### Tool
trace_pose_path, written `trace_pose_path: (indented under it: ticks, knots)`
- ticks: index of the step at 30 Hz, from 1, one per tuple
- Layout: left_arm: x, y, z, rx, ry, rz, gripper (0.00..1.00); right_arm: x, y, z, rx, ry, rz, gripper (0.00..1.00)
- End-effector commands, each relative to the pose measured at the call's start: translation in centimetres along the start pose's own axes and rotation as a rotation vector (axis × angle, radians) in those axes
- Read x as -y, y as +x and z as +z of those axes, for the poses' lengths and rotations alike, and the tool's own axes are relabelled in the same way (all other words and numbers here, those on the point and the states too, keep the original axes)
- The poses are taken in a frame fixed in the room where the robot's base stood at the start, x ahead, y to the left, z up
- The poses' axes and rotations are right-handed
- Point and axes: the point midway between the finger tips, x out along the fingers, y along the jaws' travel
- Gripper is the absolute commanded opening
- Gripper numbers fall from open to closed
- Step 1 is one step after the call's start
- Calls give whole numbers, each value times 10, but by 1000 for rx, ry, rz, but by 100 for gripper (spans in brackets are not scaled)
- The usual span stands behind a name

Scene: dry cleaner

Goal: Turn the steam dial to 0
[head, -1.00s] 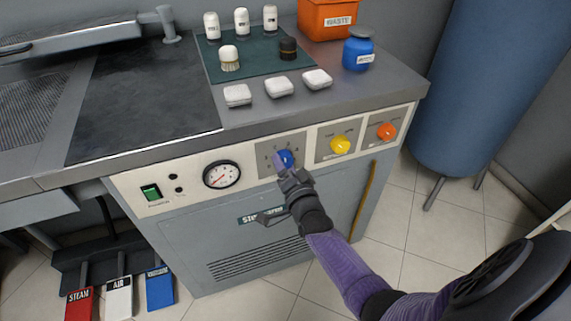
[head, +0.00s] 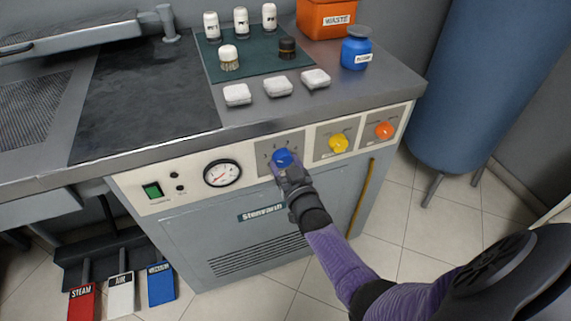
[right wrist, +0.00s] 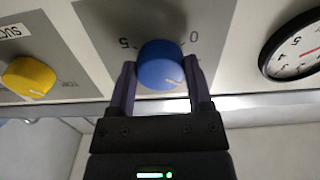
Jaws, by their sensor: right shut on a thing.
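The blue dial (head: 283,157) sits on a grey plate on the front panel, to the right of the pressure gauge. My right gripper (head: 284,168) reaches it from below and in front. In the right wrist view the two purple fingers stand on either side of the blue dial (right wrist: 161,64), shut on it. That view is upside down: the printed 0 is at upper right and the 5 at left. A white mark on the dial's face points toward the lower right of that picture, away from the 5. My left gripper is not in view.
A yellow dial (head: 339,144) and an orange dial (head: 384,130) are to the right on the same panel. The gauge (head: 222,173) and a lit green switch (head: 152,191) are to the left. Bottles and white blocks stand on the worktop above. Labelled pedals (head: 120,294) are at lower left.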

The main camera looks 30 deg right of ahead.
Motion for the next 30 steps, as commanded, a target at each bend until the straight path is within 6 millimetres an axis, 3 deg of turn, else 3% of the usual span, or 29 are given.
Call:
trace_pose_path:
  ticks: [17, 30]
  knots:
    - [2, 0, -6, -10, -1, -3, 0, -2, 0, 0, 2, -542, 0, 6]
    - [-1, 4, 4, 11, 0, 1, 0, -4, 0, -1, 3, -935, 0, 6]
